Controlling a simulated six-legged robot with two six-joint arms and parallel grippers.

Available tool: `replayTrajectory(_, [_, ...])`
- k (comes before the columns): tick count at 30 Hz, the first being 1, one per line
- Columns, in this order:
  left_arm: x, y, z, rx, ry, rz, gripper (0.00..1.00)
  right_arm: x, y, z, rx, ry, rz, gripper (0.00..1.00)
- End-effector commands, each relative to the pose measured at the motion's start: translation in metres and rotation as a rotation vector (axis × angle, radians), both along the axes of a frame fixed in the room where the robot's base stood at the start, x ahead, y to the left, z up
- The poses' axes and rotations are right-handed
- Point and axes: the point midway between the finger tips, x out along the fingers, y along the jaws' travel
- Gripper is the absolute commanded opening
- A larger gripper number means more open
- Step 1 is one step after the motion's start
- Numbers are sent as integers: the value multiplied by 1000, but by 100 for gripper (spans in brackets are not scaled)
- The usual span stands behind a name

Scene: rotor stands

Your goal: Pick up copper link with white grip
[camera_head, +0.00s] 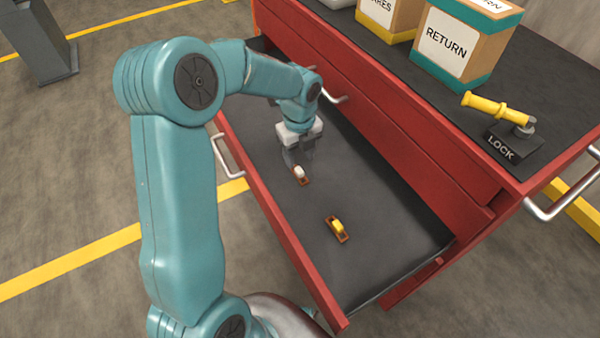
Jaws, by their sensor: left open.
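The copper link with white grip (301,174) lies in the open drawer (375,205) of the red cabinet. It is a small brown piece with a white knob on top. My left gripper (298,161) points down into the drawer, just above and behind the link. It is open, and its fingers are dark against the drawer floor. I cannot tell whether a finger touches the link. A second copper link, with a yellow grip (337,228), lies nearer in the same drawer. My right gripper does not show.
The drawer's red front wall (270,215) and the cabinet face border the space. On the cabinet top stand a RETURN box (461,42), another box (388,18) and a LOCK stand (515,147) with a yellow handle. The drawer floor is otherwise mostly clear.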

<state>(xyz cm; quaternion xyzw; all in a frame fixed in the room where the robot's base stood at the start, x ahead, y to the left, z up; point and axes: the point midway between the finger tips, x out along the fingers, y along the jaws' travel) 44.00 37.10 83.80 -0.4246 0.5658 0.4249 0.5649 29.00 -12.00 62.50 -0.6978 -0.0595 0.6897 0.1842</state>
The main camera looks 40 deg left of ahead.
Motion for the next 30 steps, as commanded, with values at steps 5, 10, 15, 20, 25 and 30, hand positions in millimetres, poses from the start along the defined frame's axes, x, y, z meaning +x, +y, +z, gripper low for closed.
replayTrajectory(5, [0,1,-16,0,2,0,49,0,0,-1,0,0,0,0])
replayTrajectory(10, [1,1,-45,0,2,0,49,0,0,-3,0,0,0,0])
replayTrajectory(15, [3,1,-56,0,-1,1,49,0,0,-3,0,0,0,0])
replayTrajectory(20, [3,1,-56,1,-1,1,49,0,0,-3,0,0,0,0])
replayTrajectory(25, [3,1,-56,1,-1,1,3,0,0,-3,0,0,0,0])
replayTrajectory(30, [3,1,-56,1,-1,0,0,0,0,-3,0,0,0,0])
